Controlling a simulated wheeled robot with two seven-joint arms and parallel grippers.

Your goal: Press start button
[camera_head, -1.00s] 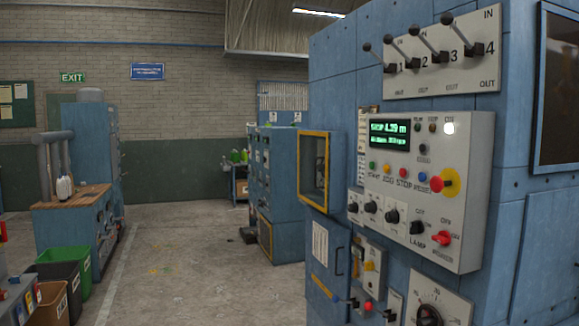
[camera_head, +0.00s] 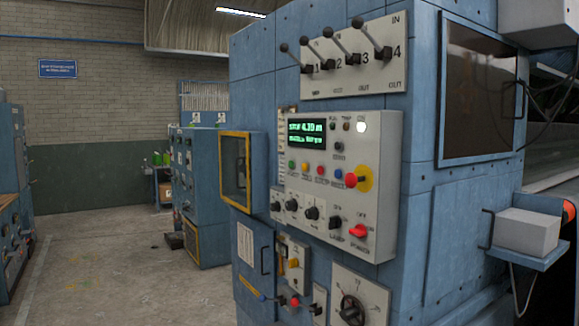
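The start button is a small green button (camera_head: 292,164) at the left end of a row on the light grey control panel (camera_head: 372,222). The label under it is hard to read now. To its right in the row are an orange button (camera_head: 306,167), a red button (camera_head: 320,170), a blue button (camera_head: 337,176) and a red mushroom button (camera_head: 351,180) on a yellow disc. A display (camera_head: 306,133) with green text is lit above the row. Neither of my grippers is in view.
The panel is on a large blue machine (camera_head: 440,215). Levers numbered 1 to 4 are on a plate (camera_head: 353,70) above. A yellow-framed box (camera_head: 235,165) juts out at its left, and a shelf with a white box (camera_head: 526,231) at right. Open concrete floor (camera_head: 110,270) lies left.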

